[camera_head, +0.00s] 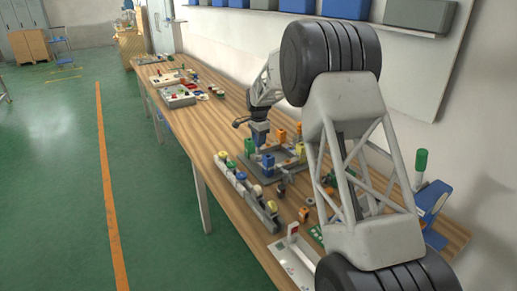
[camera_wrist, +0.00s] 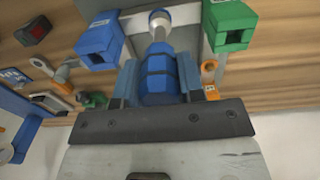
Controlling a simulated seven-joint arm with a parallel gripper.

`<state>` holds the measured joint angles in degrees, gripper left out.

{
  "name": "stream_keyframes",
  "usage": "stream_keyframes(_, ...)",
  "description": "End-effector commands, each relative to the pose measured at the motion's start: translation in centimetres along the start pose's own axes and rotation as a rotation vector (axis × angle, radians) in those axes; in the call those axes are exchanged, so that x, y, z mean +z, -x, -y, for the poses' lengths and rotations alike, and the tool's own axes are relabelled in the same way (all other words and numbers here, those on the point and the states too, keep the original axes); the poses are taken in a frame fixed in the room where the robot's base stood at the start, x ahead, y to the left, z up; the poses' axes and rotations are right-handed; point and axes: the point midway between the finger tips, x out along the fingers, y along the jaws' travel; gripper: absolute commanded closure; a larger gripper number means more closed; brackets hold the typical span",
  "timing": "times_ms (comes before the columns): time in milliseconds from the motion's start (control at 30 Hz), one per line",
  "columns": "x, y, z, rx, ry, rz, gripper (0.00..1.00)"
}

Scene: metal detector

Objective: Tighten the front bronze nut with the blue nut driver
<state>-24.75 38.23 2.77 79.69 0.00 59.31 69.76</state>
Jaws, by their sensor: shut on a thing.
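My gripper (camera_wrist: 158,88) is shut on the blue nut driver (camera_wrist: 158,72), its fingers on either side of the handle. The driver's silver tip (camera_wrist: 159,18) points away from the wrist, at the top of the wrist view, over a pale grey bar. In the head view my gripper (camera_head: 260,134) is above the grey frame fixture (camera_head: 262,181) on the bench. I cannot make out the front bronze nut or whether the tip touches it; a small bronze-coloured ring (camera_wrist: 209,68) shows right of the driver.
A blue block (camera_wrist: 98,46) and a green block (camera_wrist: 228,28) flank the driver. A rack (camera_head: 235,187) of coloured pieces stands along the bench's front edge. A white tray (camera_head: 293,262) is nearer. Electronics (camera_head: 178,97) lie farther along the wooden bench (camera_head: 205,128).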

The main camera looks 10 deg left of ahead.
Motion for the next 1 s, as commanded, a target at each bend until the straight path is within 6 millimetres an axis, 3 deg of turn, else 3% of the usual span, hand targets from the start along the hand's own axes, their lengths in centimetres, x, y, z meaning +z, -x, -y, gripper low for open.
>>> stream_keyframes(1000,0.0,4.0,0.0,0.0,0.0,0.0,0.87)
